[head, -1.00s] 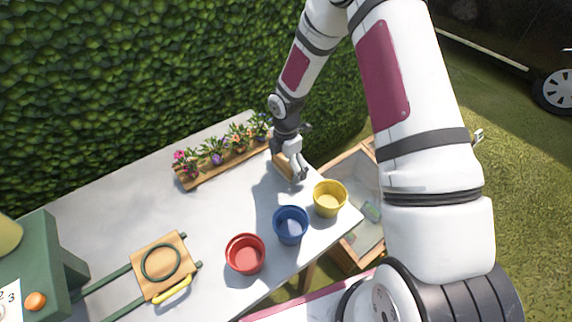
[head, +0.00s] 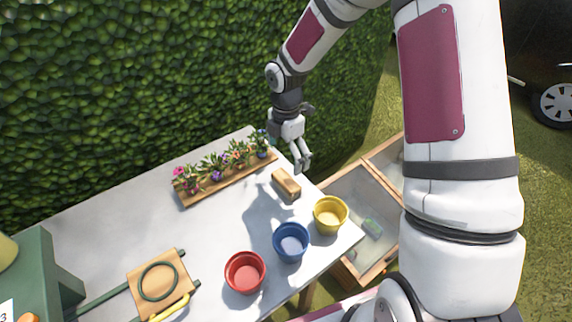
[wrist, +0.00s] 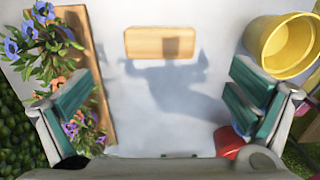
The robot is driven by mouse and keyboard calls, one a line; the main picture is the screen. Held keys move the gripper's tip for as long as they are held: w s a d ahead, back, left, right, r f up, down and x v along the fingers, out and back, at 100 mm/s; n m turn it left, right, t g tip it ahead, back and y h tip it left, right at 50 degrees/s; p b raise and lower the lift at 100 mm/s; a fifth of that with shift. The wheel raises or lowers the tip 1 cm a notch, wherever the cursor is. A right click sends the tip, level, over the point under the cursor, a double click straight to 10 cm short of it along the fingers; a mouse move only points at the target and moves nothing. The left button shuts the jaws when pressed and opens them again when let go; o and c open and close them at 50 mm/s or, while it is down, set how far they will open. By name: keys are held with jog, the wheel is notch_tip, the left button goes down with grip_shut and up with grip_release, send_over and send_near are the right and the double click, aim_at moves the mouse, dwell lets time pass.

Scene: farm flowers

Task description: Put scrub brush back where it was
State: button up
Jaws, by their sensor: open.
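The scrub brush is a wooden block (head: 286,184) lying on the grey table (head: 225,215), between the flower planter and the yellow pot. In the wrist view its plain wooden top (wrist: 160,42) shows at the upper middle; any bristles are hidden beneath. My gripper (head: 303,164) hangs above and just behind the brush, apart from it. In the wrist view the fingers (wrist: 165,105) are wide apart with only table and shadow between them.
A wooden planter (head: 228,180) with several flowers stands along the back edge by the hedge. Yellow (head: 331,214), blue (head: 291,242) and red (head: 245,272) pots line the front right. A wooden frame with a hose ring (head: 158,283) lies at left. A glass-topped box (head: 365,215) stands beyond the right edge.

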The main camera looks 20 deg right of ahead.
jog(key=s+d+r+m+t+h, duration=0.1)
jog(key=s+r+m, duration=0.4)
jog(key=r, duration=0.4)
jog(key=s+d+r+m+t+h, duration=0.1)
jog(key=s+r+m, duration=0.3)
jog(key=r, duration=0.6)
jog(key=s+a+r+m+t+y, duration=0.1)
jog(key=s+r+m, duration=0.3)
jog(key=s, duration=0.5)
jog(key=s+r+m+t+y, duration=0.1)
jog(key=s+r+m, duration=0.3)
jog(key=s+m, duration=0.4)
jog(key=shift+s+a+r+m+t, duration=0.3)
jog(key=shift+s+a+t, duration=0.1)
jog(key=shift+s+t, duration=0.2)
